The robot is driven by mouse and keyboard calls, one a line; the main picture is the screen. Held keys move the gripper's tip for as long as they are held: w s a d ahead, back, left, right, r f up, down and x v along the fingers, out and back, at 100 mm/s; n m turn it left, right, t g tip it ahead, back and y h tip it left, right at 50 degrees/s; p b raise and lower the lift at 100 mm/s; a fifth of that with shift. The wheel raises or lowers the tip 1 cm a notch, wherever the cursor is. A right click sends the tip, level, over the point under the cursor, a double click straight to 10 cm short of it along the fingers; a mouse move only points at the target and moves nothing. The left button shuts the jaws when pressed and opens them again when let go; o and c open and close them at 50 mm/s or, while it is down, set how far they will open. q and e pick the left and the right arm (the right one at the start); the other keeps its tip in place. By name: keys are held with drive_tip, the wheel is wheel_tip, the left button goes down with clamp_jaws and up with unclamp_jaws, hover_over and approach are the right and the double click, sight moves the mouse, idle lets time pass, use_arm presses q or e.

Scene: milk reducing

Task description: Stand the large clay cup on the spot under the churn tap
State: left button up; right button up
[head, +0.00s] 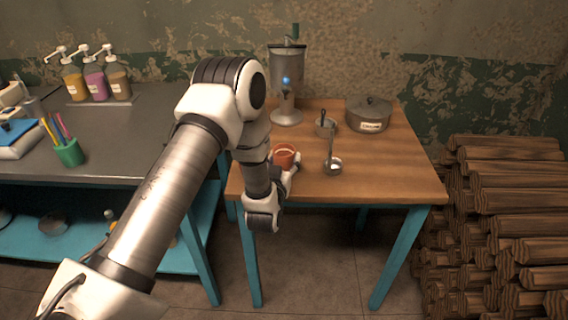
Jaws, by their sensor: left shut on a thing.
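The clay cup (284,153), orange-red with a light inside, is at the left part of the wooden table. It is partly hidden by my left gripper (291,170), which is shut on it from the front. I cannot tell whether the cup touches the tabletop. The metal churn (287,62) stands behind the cup at the back of the table, on a round foot (286,117). A blue ball (286,80) shows on its front, with the tap (286,98) below. No cup stands under the tap. My right gripper is not in view.
A lidded pot (369,114) is at the back right of the wooden table (390,170). A grey counter with pump bottles is left; stacked logs (500,210) are right.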

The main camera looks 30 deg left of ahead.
use_arm(q)
drive_tip(key=shift+r, duration=0.1)
drive_tip(key=shift+r, duration=0.65)
wheel_tip(320, 180, up, 2)
drive_tip(key=shift+r, duration=0.15)
drive_tip(key=w+d+r+v, duration=0.1)
drive_tip(key=d+v, duration=0.2)
drive_tip(key=v, duration=1.3)
drive_tip(key=w+d+f+m+t+h+p, duration=0.1)
drive_tip(key=w+d+f+m+h, duration=0.3)
drive_tip(key=d, duration=0.6)
drive_tip(key=shift+w+f+h+p, duration=0.2)
drive_tip(key=shift+w+h+p, duration=0.7)
drive_tip(key=shift+w+h, duration=0.35)
drive_tip(key=shift+d, duration=0.1)
